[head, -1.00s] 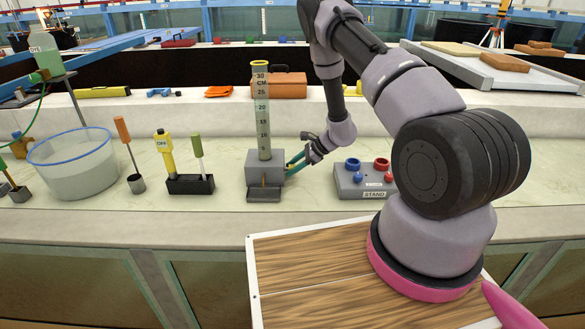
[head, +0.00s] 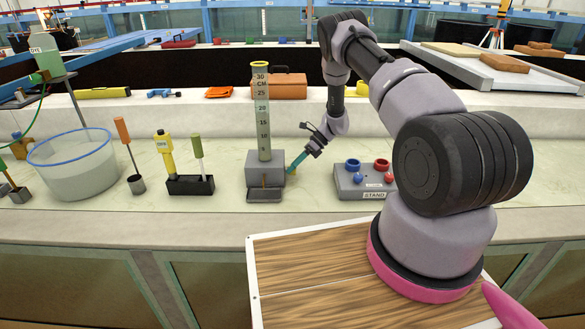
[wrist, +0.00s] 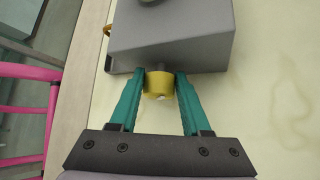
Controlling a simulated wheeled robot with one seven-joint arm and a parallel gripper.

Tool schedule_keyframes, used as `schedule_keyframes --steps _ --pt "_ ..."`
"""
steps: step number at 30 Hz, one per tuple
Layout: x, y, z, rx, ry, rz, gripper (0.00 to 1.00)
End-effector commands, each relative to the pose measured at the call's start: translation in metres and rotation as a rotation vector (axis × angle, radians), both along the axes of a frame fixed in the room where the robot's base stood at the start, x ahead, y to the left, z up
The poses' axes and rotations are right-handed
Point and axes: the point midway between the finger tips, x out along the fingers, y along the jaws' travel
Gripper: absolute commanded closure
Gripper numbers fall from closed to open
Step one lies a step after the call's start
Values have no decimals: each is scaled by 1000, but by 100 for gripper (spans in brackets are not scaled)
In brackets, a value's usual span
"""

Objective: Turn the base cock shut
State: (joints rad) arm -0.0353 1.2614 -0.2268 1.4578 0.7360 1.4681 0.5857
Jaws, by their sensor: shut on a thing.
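The base cock is a small yellow knob (wrist: 159,85) on the side of the grey base block (head: 258,168) in the wrist view. The block carries an upright clear column (head: 263,115) with a centimetre scale and a yellow top. My gripper (wrist: 160,88) has its two teal fingers on either side of the knob and is shut on it. In the head view my gripper (head: 293,169) reaches the block's right side from the upper right, and the knob is mostly hidden by the fingers.
The grey stand (head: 365,181) with blue and red knobs is close on the right. A black holder (head: 190,186) with a yellow tool and a green-handled tool stands left of the block. A clear basin (head: 75,170) is farther left. Bare counter lies in front of the block.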

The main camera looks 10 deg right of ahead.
Motion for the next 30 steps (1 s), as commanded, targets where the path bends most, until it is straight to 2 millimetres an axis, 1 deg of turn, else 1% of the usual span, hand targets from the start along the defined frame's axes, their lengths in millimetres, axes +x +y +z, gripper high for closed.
schedule_keyframes --steps 18,24,30 --pt "7 -2 -7 114 566 -4 100" --pt "7 -2 -9 144 714 -4 100" --pt "8 -2 -9 164 817 -3 100"
